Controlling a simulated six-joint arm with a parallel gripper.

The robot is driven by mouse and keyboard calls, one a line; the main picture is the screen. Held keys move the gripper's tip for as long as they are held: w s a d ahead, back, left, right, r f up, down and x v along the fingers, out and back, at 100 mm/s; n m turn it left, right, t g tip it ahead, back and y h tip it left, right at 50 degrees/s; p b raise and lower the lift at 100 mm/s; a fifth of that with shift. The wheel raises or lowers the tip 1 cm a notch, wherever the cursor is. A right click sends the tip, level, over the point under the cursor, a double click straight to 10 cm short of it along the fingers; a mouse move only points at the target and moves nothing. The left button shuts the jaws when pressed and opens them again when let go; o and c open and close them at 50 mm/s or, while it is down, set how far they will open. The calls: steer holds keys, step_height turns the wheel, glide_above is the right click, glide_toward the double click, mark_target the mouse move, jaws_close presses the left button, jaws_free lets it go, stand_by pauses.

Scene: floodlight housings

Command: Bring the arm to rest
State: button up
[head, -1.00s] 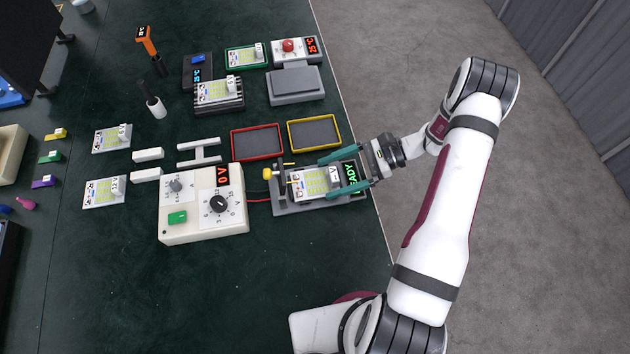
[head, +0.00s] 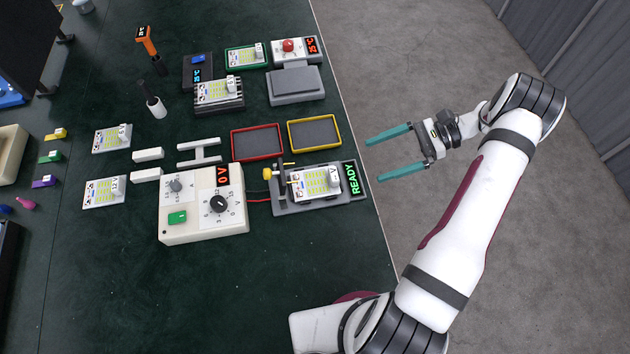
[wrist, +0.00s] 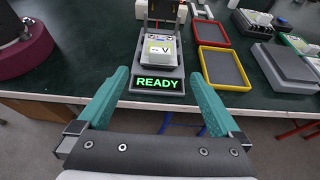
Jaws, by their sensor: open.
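My gripper (head: 392,152) is open and empty, with its teal fingers apart, held out past the right edge of the bench over the floor. In the wrist view its two fingers (wrist: 158,100) frame the grey test fixture (wrist: 180,75), whose green display reads READY. In the head view the fixture (head: 283,208) holds a white floodlight board (head: 316,183) with yellow-green LED patches. The fingers do not touch the board or the fixture.
An empty red-rimmed tray (head: 234,145) and an empty yellow-rimmed tray (head: 292,135) lie behind the fixture. A cream power supply (head: 200,232) showing 0 V stands left of it. The bench edge runs close to the fixture's right end. Floor to the right is clear.

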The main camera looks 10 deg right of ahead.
steer(key=v, duration=0.4)
steer(key=s+a+r+n+g+h, duration=0.2)
steer(key=s+a+r+n+h, duration=0.1)
steer(key=a+r, duration=0.4)
steer(key=s+a+r+n+g+h, duration=0.1)
steer(key=s+a+r+n+h, duration=0.25)
steer(key=a+r, duration=0.3)
steer(key=s+a+r+n+t+h, duration=0.1)
steer(key=s+a+n+h, duration=0.4)
steer(key=s, duration=0.9)
steer(key=shift+a+n+t, duration=0.45)
steer(key=shift+a+t, duration=0.15)
steer(key=shift+t, duration=0.3)
